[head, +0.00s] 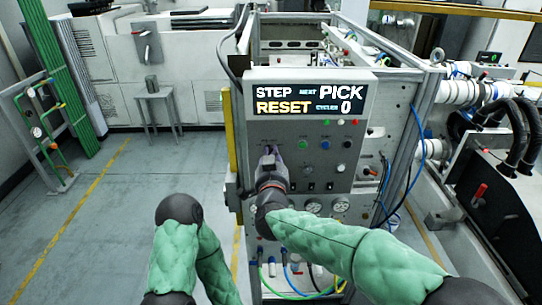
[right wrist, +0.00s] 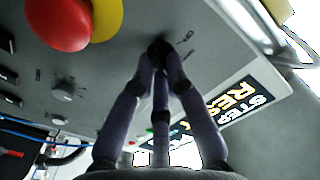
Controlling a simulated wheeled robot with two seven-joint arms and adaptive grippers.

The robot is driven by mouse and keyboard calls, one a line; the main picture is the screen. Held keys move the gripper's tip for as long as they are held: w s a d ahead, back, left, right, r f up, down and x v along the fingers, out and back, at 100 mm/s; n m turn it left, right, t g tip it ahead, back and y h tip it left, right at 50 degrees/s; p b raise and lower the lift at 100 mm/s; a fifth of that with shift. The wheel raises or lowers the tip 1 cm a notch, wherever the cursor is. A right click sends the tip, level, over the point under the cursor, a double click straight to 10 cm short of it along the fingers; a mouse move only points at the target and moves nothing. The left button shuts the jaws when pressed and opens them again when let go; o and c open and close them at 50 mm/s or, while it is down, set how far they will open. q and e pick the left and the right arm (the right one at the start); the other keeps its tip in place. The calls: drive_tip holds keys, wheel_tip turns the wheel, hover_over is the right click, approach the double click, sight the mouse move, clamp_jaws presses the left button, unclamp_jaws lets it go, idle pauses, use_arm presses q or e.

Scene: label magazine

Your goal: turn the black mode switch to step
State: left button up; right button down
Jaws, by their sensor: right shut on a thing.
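The grey control panel (head: 262,130) faces me in the head view, with a lit display (head: 309,99) reading STEP, PICK, RESET and 0. My right gripper (head: 268,156) is at the panel's left side and hides the mode switch there. In the right wrist view, the fingertips of my right gripper (right wrist: 160,62) close around the black mode switch (right wrist: 160,46), a small knob on the panel. Small markings beside it are too blurred to read, so I cannot tell its setting. My left arm is at the bottom left; its gripper is out of view.
A large red button (right wrist: 58,22) with a yellow surround (right wrist: 106,18) sits close to the gripper in the right wrist view. Small coloured buttons and a grey knob (right wrist: 62,93) are also on the panel. Gauges (head: 312,206) and hoses are below.

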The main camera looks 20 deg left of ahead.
drive_tip(key=c, duration=1.2)
unclamp_jaws()
drive_tip(key=shift+c, duration=0.2)
drive_tip(key=shift+s, duration=0.1)
drive_tip(key=v, duration=1.2)
